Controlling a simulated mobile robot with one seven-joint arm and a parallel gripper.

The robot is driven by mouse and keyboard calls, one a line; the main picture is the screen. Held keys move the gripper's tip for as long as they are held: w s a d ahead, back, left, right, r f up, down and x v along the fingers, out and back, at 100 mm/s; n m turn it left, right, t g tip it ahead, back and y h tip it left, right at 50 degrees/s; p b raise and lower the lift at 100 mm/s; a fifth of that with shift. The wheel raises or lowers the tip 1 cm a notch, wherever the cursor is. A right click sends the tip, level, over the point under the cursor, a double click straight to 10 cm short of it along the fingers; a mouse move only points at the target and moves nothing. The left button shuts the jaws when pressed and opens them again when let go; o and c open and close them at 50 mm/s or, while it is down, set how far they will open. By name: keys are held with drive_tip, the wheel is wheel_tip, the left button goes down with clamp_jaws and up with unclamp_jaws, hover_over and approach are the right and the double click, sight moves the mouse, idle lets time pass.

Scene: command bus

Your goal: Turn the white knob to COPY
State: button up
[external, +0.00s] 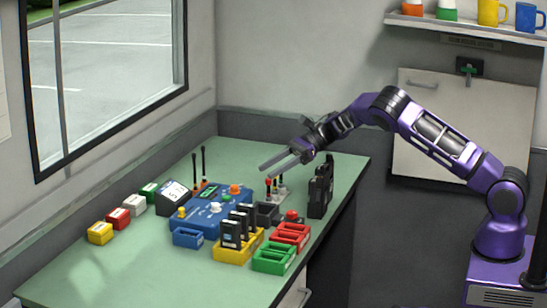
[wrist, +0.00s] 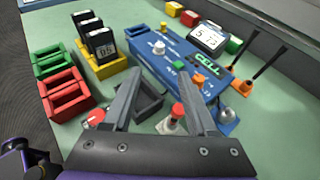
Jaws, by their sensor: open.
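The blue console (external: 230,213) lies flat on the green desk. Its white knob (wrist: 160,48) is at the left end of the panel in the wrist view; it also shows in the external view (external: 215,208). A yellow knob (wrist: 164,27) and an orange knob (wrist: 197,80) are on the same panel. A small display (wrist: 208,66) shows green letters that seem to read CELL. The COPY mark is too small to read. My gripper (wrist: 158,76) is open and empty, above the desk and apart from the white knob; it also shows in the external view (external: 265,168).
Yellow (external: 238,255), red (external: 291,235) and green (external: 274,258) trays stand at the front; the yellow one holds upright black radios. Small upright pieces (wrist: 172,122) and a dark tray (wrist: 148,103) sit below my fingers. Two thin antennas (wrist: 270,62) rise beside the console.

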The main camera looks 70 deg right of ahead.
sight(217, 203)
drive_tip(key=x, duration=1.6)
drive_tip(key=shift+w+a+f, duration=0.15)
drive_tip(key=shift+a+f, duration=0.05)
drive_tip(key=shift+a, duration=0.1)
clamp_jaws()
